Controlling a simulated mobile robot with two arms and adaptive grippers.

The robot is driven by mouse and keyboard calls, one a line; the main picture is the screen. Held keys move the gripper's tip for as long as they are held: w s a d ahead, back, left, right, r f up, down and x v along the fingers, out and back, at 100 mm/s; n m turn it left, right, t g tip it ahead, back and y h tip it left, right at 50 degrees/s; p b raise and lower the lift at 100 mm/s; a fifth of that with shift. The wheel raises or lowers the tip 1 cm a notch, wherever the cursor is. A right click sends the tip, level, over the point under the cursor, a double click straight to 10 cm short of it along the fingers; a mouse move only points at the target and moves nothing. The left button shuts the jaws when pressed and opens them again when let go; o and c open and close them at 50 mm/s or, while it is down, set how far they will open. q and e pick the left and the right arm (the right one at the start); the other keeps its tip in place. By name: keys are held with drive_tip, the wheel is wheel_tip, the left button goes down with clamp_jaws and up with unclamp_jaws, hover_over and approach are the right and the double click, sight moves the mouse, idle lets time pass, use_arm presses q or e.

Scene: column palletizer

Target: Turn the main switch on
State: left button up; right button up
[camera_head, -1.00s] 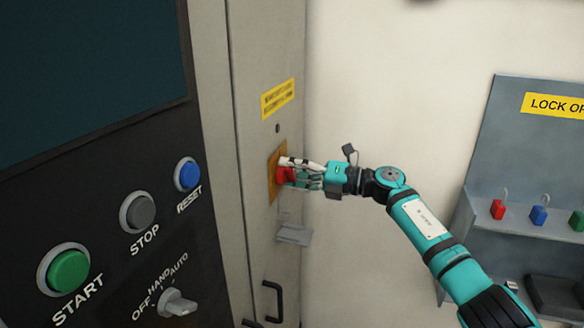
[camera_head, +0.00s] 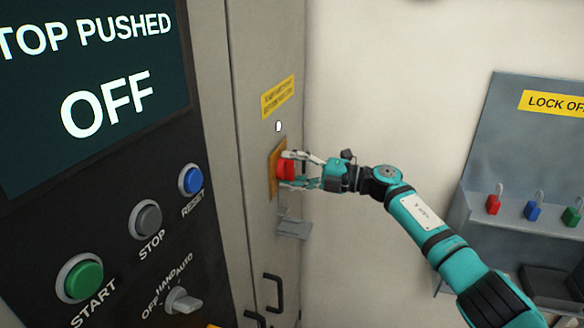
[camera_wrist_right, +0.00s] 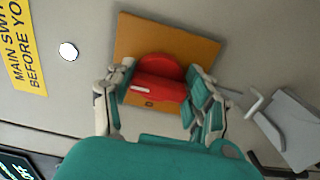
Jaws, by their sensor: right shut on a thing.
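The main switch is a red rotary handle (camera_head: 286,169) on an orange-yellow plate (camera_head: 273,176) on the narrow grey cabinet face. In the right wrist view the red handle (camera_wrist_right: 158,82) sits between the fingers, in front of its plate (camera_wrist_right: 190,45). My right gripper (camera_head: 288,170) is around the handle, one finger above and one below, and is shut on it. The right wrist view shows the two fingers (camera_wrist_right: 160,95) on either side of it. A small lamp (camera_head: 278,126) above the switch is lit white. My left gripper is not in view.
A screen (camera_head: 95,90) reads "STOP PUSHED" and "OFF". Below it are START (camera_head: 79,278), STOP (camera_head: 146,219) and RESET (camera_head: 191,180) buttons and a selector (camera_head: 184,300). A grey hasp (camera_head: 293,229) juts out below the switch. A lockout shelf (camera_head: 520,222) with padlocks is at right.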

drive_tip(key=o, duration=1.1)
drive_tip(key=shift+o, duration=0.2)
drive_tip(key=shift+d, duration=0.3)
drive_tip(key=v, duration=1.1)
drive_tip(key=shift+d, duration=0.2)
drive_tip(key=shift+s, duration=0.1)
drive_tip(key=shift+f, duration=0.1)
